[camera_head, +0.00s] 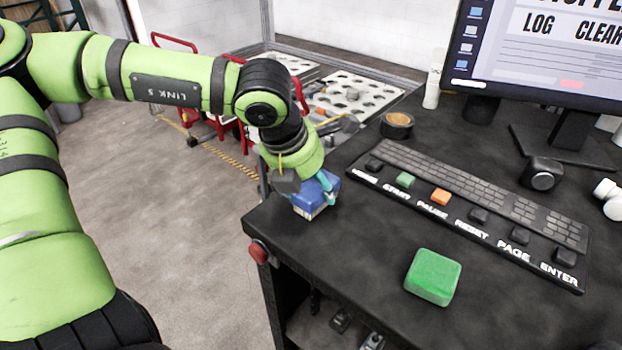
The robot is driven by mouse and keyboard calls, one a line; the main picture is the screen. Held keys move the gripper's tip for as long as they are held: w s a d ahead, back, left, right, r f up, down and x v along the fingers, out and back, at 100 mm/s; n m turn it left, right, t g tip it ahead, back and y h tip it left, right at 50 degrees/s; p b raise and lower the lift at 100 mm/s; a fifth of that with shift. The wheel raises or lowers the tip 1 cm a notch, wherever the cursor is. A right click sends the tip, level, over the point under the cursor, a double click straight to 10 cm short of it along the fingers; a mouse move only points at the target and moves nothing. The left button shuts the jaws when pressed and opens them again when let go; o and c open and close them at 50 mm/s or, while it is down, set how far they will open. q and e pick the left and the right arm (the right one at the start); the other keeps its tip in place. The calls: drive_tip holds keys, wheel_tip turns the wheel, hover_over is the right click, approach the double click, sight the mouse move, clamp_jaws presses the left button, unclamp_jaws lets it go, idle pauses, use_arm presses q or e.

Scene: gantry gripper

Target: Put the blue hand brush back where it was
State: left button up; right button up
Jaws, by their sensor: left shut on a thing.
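The blue hand brush (309,201) is at the left corner of the dark desk (350,255), with a blue body and a pale underside. My left gripper (305,187) points down over it and is shut on it. The gripper's dark parts and wrist hide the top of the brush. A small teal piece shows at the brush's right side. I cannot tell whether the brush touches the desk top. My right gripper is not in view.
A green block (433,277) lies near the desk's front. A keyboard panel (470,200) with labelled buttons crosses the desk. A tape roll (397,124), a white bottle (433,85) and a monitor (550,50) stand behind. A red button (258,252) sticks out at the desk's left corner.

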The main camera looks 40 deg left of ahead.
use_arm(q)
drive_tip(key=shift+d+f+b, duration=0.1)
drive_tip(key=shift+f+b, duration=0.05)
drive_tip(key=shift+b, duration=0.2)
drive_tip(key=o, duration=1)
